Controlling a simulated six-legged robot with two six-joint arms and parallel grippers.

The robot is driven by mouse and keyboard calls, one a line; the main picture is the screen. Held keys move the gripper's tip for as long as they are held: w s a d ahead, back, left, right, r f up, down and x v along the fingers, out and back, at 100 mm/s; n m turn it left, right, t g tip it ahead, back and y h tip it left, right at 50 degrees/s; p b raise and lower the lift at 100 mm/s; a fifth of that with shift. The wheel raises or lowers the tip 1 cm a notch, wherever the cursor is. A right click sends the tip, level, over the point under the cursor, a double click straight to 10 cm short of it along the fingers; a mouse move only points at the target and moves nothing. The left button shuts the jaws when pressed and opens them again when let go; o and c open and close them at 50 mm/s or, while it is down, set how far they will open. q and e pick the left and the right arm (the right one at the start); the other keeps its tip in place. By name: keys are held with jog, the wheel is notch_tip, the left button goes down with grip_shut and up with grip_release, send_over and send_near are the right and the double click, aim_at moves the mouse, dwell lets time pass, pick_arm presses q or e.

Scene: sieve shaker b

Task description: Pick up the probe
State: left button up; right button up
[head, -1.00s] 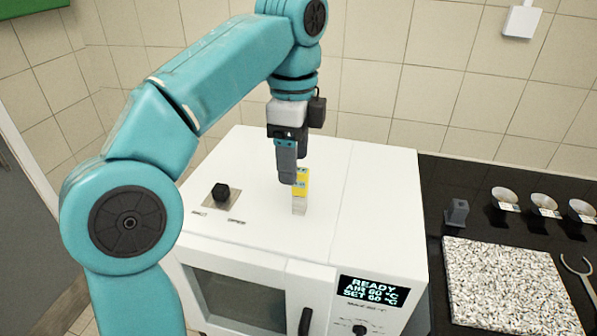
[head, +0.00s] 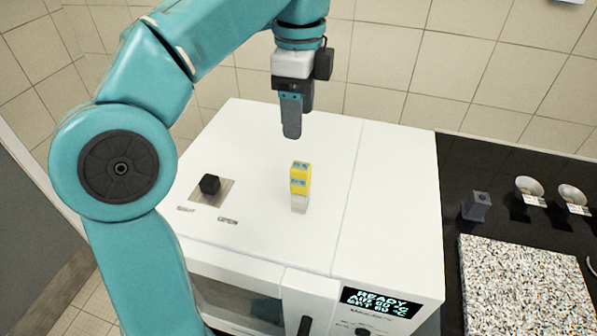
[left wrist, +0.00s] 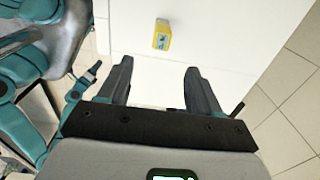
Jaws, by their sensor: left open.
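The probe (head: 300,179) looks to be the small yellow block with grey-blue panels, upright on a pale grey base on top of the white oven (head: 345,190). In the left wrist view the yellow block (left wrist: 162,36) lies beyond the fingertips, near the top centre. My left gripper (head: 298,124) is open and empty, above the oven top and apart from the block. Its two dark fingers (left wrist: 158,68) show spread in the left wrist view. My right gripper is not in view.
A black knob (head: 209,184) on a metal plate stands on the oven top, left of the block. On the dark counter to the right are a grey block (head: 477,206), small bowls (head: 528,189) and a speckled slab (head: 525,290). The oven top around the block is clear.

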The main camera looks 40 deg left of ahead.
pick_arm(q)
jog(key=b, duration=0.1)
send_near(301, 178)
jog(key=shift+w+a+f, duration=0.4)
jog(key=shift+w+a, duration=0.3)
jog(key=shift+a, duration=0.1)
jog(key=f, duration=0.2)
jog(key=d+f+b, duration=0.1)
jog(key=shift+s+f, duration=0.15)
jog(key=shift+s, duration=0.1)
jog(key=shift+s+a+f, duration=0.1)
jog(key=shift+a+f, duration=0.05)
jog(key=shift+f, duration=0.4)
jog(key=shift+s+a+f, duration=0.1)
jog(key=shift+a+f, duration=0.05)
jog(key=shift+f, duration=0.35)
jog(key=shift+w+a+f, duration=0.1)
jog(key=shift+w+f, duration=0.1)
jog(key=shift+f, duration=0.1)
notch_tip(301, 178, down, 4)
jog(key=shift+f, duration=0.55)
jog(key=shift+w, duration=0.2)
jog(key=shift+d, duration=0.2)
jog(key=shift+c, duration=1.2)
jog(key=shift+s+a, duration=0.15)
jog(key=shift+s, duration=0.05)
jog(key=c, duration=0.8)
jog(key=shift+w, duration=0.15)
